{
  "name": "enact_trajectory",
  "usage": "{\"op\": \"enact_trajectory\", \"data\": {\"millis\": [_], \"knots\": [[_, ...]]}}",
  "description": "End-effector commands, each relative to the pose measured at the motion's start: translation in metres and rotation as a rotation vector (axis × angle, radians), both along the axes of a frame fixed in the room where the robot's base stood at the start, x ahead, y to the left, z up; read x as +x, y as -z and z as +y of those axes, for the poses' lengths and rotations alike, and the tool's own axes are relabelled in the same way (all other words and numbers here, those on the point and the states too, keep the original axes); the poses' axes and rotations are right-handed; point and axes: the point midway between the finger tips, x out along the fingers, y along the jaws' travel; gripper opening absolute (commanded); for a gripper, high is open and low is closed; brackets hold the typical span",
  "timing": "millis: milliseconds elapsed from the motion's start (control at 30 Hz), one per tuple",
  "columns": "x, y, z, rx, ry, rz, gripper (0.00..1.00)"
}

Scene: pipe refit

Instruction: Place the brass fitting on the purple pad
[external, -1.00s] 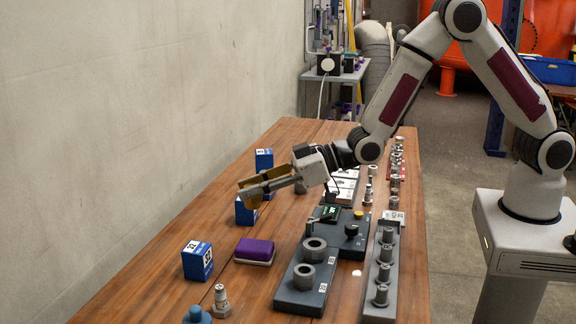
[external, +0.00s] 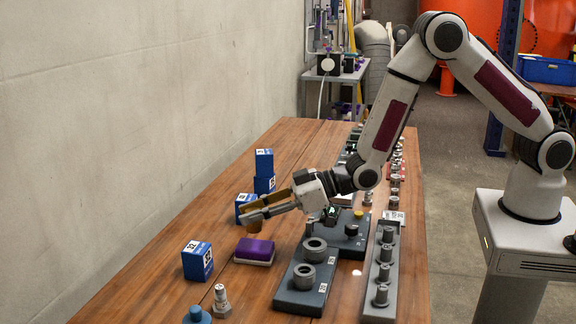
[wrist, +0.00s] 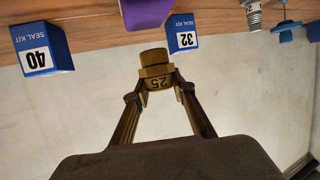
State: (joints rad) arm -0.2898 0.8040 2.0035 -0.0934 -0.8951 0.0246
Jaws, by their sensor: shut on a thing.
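My gripper (external: 258,215) is shut on the brass fitting (wrist: 155,63), which is gold-coloured and marked 25. In the external view the brass fitting (external: 254,227) shows at the fingertips, partly hidden by them. It is held in the air near the purple pad (external: 255,246), a block with a purple top and pale base on the wooden table. In the wrist view the purple pad (wrist: 145,12) is at the top edge, partly cut off, apart from the fitting.
Blue seal kit boxes (external: 197,261) (external: 245,208) stand left of and behind the pad. A dark grey block with ring nuts (external: 303,277) lies to its right. A metal fitting (external: 221,302) and a blue knob (external: 197,315) are in front.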

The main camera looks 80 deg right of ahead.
Motion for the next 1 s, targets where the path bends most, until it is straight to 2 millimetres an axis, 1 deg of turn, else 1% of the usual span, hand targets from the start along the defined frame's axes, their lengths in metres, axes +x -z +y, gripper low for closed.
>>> {"op": "enact_trajectory", "data": {"millis": [167, 500, 600, 1000], "knots": [[0.000, 0.003, 0.000, 0.000, 0.000, 0.000, 0.01], [0.000, 0.031, 0.000, 0.000, 0.000, 0.000, 0.01], [0.000, 0.036, 0.000, 0.000, 0.000, -0.001, 0.01], [0.000, 0.038, 0.000, 0.000, 0.000, -0.001, 0.01]]}}
